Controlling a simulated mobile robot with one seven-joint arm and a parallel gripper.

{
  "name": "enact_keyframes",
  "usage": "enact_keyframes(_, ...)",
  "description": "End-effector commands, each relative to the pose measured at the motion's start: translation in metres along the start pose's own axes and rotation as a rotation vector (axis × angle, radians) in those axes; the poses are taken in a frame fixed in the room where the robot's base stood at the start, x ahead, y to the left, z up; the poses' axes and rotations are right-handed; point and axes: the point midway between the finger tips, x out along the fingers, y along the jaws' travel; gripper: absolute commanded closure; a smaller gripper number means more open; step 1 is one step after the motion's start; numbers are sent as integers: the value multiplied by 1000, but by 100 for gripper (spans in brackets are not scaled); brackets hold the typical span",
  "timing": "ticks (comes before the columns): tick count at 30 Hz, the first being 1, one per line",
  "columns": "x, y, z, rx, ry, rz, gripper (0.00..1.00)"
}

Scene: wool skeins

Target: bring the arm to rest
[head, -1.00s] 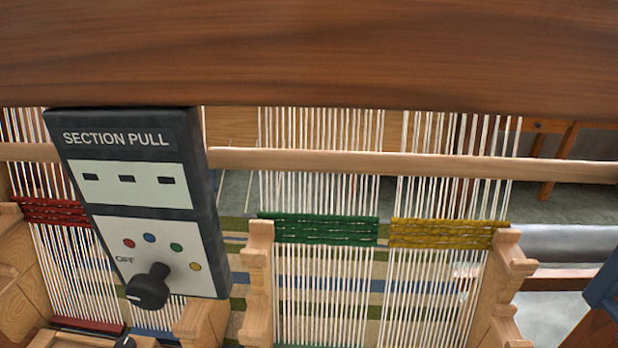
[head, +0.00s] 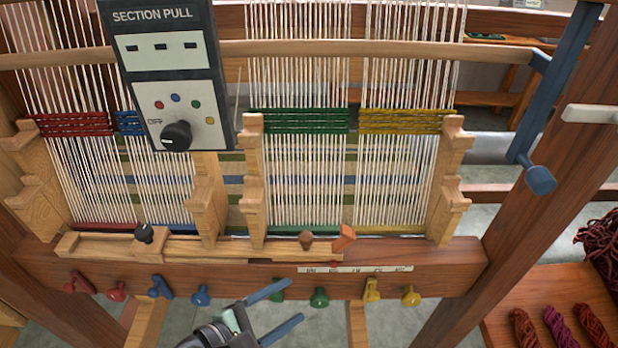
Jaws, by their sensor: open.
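My gripper (head: 296,300) shows at the bottom middle of the head view, its two blue fingers spread apart and pointing right. Nothing shows between the fingers. It stands in front of the loom's front beam (head: 240,268), near the green pegs, and one finger overlaps part of the left green peg. I cannot tell whether it touches the peg. Most of my arm is out of view below.
The loom carries red, blue, green and yellow woven bands. A SECTION PULL panel (head: 166,75) hangs at upper left. Coloured pegs, such as a yellow one (head: 372,290), line the beam. A blue lever (head: 540,110) and a bench with wool skeins (head: 558,326) are at right.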

Motion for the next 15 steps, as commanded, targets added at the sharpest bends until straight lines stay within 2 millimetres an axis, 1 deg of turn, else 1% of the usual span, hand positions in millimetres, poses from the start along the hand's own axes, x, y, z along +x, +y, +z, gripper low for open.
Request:
enact_keyframes(1, 8, 14, 8, 145, 49, -19, 31)
enact_keyframes(2, 12, 23, 11, 241, 86, -29, 31)
enact_keyframes(5, 23, 59, 29, 609, 221, -61, 31)
enact_keyframes(6, 25, 78, 40, 773, 282, -68, 31)
enact_keyframes(8, 26, 107, 61, 1019, 379, -72, 31)
enact_keyframes(9, 25, 126, 77, 1176, 446, -72, 31)
enact_keyframes(11, 19, 154, 105, 1401, 552, -65, 31)
enact_keyframes(12, 14, 173, 125, 1540, 627, -57, 31)
enact_keyframes(14, 3, 196, 157, 1729, 740, -43, 31)
enact_keyframes(15, -6, 210, 178, 1837, 817, -33, 31)
